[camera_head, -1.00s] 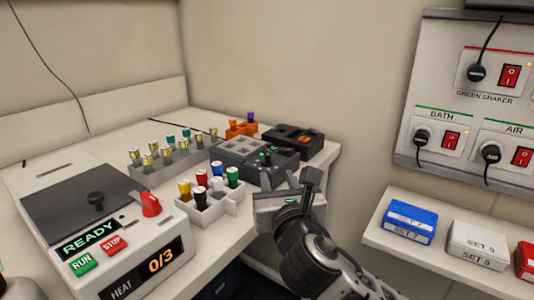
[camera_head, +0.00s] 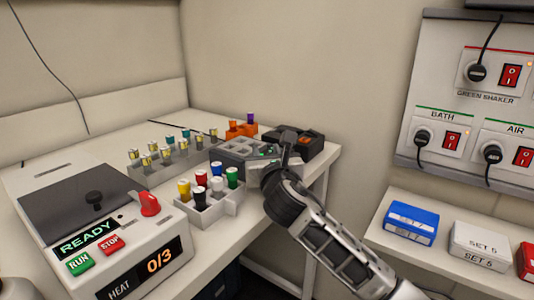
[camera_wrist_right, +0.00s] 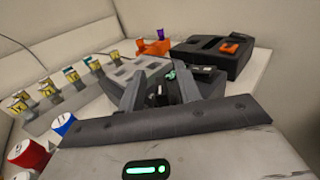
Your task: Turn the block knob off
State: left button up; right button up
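The grey block unit (camera_head: 236,147) sits on the bench near the back right corner, with square wells in its top. Its black knob (camera_wrist_right: 160,94) shows in the right wrist view between the two fingers, with a small green light (camera_wrist_right: 170,75) just beyond it. My right gripper (camera_wrist_right: 160,88) has its fingers apart, one on each side of the knob; I cannot tell whether they touch it. In the head view my right gripper (camera_head: 284,152) reaches over the front right of the block unit and hides the knob. My left gripper is not in view.
A black device with an orange part (camera_head: 303,141) stands just behind. A rack of coloured-cap bottles (camera_head: 208,205) and a rack of vials (camera_head: 180,161) stand to the left. The heater with a red knob (camera_head: 149,205) is at front left. A wall shelf (camera_head: 385,234) holds boxes at right.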

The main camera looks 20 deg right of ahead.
grip_shut()
pick_arm(q)
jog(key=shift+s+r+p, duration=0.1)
jog(key=shift+p, duration=0.25)
